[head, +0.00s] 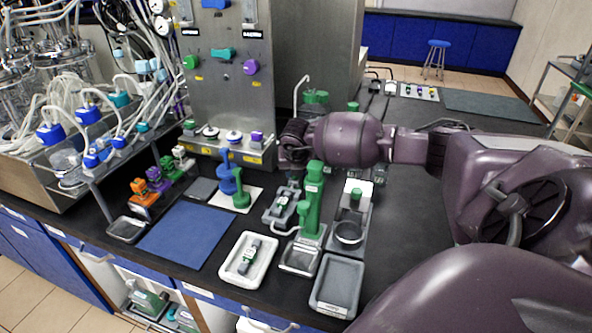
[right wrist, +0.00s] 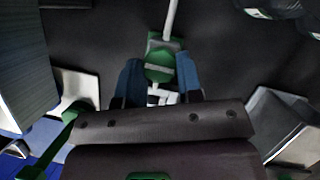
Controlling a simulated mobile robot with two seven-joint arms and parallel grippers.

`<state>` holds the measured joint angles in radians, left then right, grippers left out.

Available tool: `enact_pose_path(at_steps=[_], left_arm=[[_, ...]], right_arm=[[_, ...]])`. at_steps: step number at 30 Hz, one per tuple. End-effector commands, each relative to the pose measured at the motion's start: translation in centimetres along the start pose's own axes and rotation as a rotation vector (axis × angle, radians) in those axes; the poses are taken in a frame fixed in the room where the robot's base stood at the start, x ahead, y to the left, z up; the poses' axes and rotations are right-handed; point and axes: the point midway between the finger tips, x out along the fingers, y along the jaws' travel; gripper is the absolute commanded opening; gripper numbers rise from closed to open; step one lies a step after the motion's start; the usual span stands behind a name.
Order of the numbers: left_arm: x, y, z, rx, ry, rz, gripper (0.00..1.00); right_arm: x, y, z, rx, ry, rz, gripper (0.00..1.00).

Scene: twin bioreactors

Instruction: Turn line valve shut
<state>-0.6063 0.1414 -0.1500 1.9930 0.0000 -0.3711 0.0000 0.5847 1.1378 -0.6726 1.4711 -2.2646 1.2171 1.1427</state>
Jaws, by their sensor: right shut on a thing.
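In the right wrist view, a green block-shaped fitting (right wrist: 160,60), which looks like the line valve, sits between the two blue fingers. A white tube (right wrist: 172,18) runs up from it. My right gripper (right wrist: 160,82) is shut on this green fitting. In the head view my right arm reaches in from the right, and its dark wrist (head: 291,147) is over the bench in front of the steel panel. Its fingertips and the valve cannot be made out there. The valve handle's angle is unclear. My left gripper is not in view.
Near the wrist stand a tall green stand (head: 312,200), a grey holder (head: 270,216) and a white board (head: 252,203) with blue and green pieces. A white tray (head: 233,272) and a grey tray (head: 338,284) lie at the front edge. The blue mat (head: 187,236) is clear.

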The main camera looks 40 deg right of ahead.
Motion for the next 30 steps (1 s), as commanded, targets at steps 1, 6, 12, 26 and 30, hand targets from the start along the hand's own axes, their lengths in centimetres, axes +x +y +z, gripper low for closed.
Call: enact_pose_path(at_steps=[1, 6, 12, 26, 30], left_arm=[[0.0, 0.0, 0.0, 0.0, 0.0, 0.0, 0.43], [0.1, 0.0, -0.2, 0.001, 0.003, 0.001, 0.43], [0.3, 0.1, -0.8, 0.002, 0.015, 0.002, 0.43], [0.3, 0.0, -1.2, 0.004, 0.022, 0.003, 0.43], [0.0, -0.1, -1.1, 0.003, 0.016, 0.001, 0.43]], right_arm=[[0.0, 0.0, -0.1, 0.003, 0.002, -0.001, 0.1], [0.1, 0.0, -0.1, 0.003, 0.002, -0.001, 0.1], [0.1, 0.0, -0.1, 0.002, 0.002, -0.001, 0.46], [-0.6, 0.0, 0.0, 0.001, 0.0, 0.0, 0.59], [-2.4, 0.0, 0.1, 0.001, -0.002, 0.001, 0.59]])
